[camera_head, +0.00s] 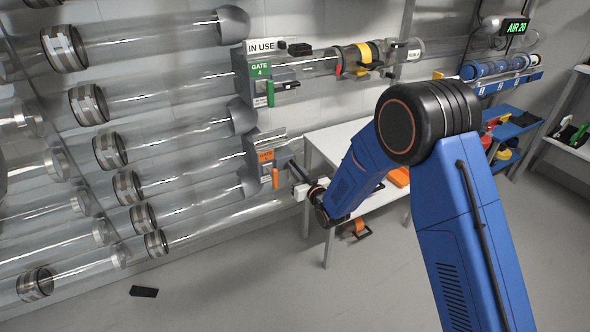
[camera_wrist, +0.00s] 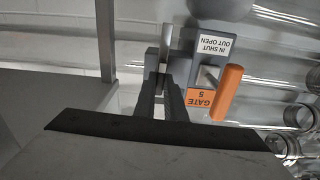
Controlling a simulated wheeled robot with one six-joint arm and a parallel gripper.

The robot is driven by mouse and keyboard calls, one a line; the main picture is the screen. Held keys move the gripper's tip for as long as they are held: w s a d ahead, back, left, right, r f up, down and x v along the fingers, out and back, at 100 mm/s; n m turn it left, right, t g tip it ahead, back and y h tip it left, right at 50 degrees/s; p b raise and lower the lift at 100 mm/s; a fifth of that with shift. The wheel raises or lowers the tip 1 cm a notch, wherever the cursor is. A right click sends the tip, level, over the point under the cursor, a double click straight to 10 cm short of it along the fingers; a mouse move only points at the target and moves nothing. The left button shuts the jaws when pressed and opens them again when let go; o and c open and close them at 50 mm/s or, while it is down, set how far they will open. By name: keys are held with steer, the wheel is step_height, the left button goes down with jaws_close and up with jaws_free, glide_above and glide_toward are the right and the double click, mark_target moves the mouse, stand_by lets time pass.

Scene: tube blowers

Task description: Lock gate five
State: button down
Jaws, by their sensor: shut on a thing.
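Gate five (camera_head: 265,163) is a grey block with an orange label at the lower end of a clear tube. Its orange lever (camera_head: 275,178) hangs down beside the label. In the wrist view the gate shows upside down, with its "GATE 5" label (camera_wrist: 201,99), the orange lever (camera_wrist: 227,92) and a white "IN SHUT OUT OPEN" plate (camera_wrist: 213,42). My gripper (camera_wrist: 161,84) is shut on a grey part of the gate (camera_wrist: 166,45), beside the label and apart from the lever. The fingers hide much of the held part. My gripper also shows in the head view (camera_head: 303,190).
Gate four (camera_head: 260,78), with a green lever, stands above under an "IN USE" sign (camera_head: 265,46). A white table (camera_head: 340,138) is behind my arm. Clear tubes fill the left. A black object (camera_head: 144,291) lies on the floor, otherwise clear there.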

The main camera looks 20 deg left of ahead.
steer(key=shift+w+d+f+m, duration=0.1)
steer(key=shift+f+m, duration=0.05)
steer(key=shift+m, duration=4.15)
steer(key=shift+w+d+f+m, duration=0.1)
steer(key=shift+f+m, duration=0.05)
steer(key=shift+m, duration=4.15)
steer(key=c, duration=1.8)
jaws_free()
